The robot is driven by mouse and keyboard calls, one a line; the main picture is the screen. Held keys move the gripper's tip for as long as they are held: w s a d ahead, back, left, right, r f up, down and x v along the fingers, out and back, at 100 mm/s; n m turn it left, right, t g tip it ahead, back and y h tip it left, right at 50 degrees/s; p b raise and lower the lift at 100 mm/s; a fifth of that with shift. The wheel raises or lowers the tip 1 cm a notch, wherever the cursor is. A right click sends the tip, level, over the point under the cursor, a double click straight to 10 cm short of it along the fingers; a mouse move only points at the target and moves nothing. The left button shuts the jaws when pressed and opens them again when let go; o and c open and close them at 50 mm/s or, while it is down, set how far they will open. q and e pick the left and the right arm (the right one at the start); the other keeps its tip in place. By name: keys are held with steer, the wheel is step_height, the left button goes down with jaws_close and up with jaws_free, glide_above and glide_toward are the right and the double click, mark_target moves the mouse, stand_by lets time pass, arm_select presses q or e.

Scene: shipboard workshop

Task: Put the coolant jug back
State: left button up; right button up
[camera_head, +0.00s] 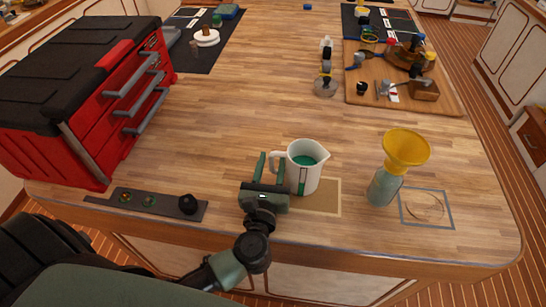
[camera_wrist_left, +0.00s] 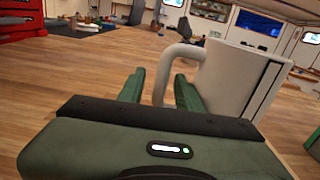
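The coolant jug (camera_head: 311,178) is a white measuring jug with green liquid inside and a green stripe on its side. It looks upright, over the back part of a tan rectangle (camera_head: 325,203) near the counter's front edge. Its handle (camera_head: 275,158) points left, its spout right. My left gripper (camera_head: 269,168) is at the handle with its fingers apart. In the left wrist view the jug (camera_wrist_left: 232,80) is close at the right, and the handle's lower end (camera_wrist_left: 163,90) lies between the open fingers, with a gap visible. My right gripper is not in view.
A yellow funnel (camera_head: 405,149) stands in a bottle (camera_head: 383,187), right of the jug, beside a blue-outlined square (camera_head: 427,224). A dark panel with knobs (camera_head: 147,202) lies left of the gripper. A red tool chest (camera_head: 100,120) stands back left. The counter's middle is clear.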

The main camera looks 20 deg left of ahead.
arm_select(q)
steer(key=b+v, duration=0.2)
steer(key=v, duration=0.6)
steer(key=shift+s+d+b, duration=0.1)
steer(key=shift+s+b, duration=0.2)
steer(key=shift+s, duration=0.05)
steer(key=shift+s+d, duration=0.1)
steer(key=shift+s, duration=0.3)
steer(key=shift+s+r, duration=0.1)
steer(key=shift+s, duration=0.15)
